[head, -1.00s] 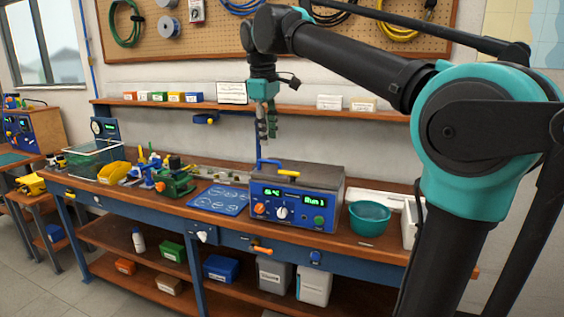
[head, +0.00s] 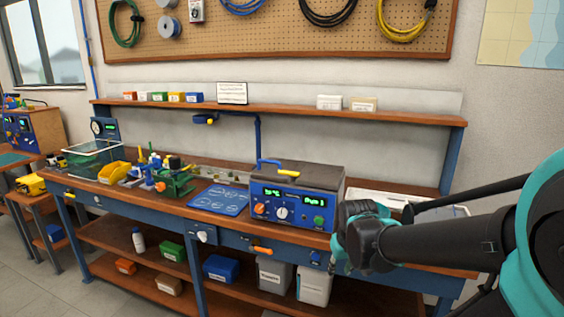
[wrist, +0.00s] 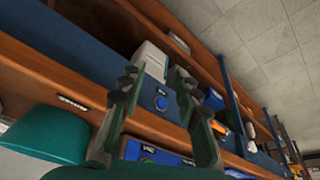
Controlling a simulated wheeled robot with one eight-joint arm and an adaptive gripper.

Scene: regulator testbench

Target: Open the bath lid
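The bath (head: 292,205) is a blue box on the bench with dials and green displays on its front. My gripper (head: 337,262) is low in front of the bench, to the right of and below the bath, apart from the lid. In the wrist view my gripper (wrist: 156,82) shows two fingers spread with nothing between them. Part of the bath's blue front (wrist: 155,153) shows there, behind the fingers; the lid is not visible in that view.
A white tray (head: 385,198) lies right of the bath. A blue mat (head: 220,200) and green vise (head: 175,183) are to the left. A shelf (head: 290,110) runs behind.

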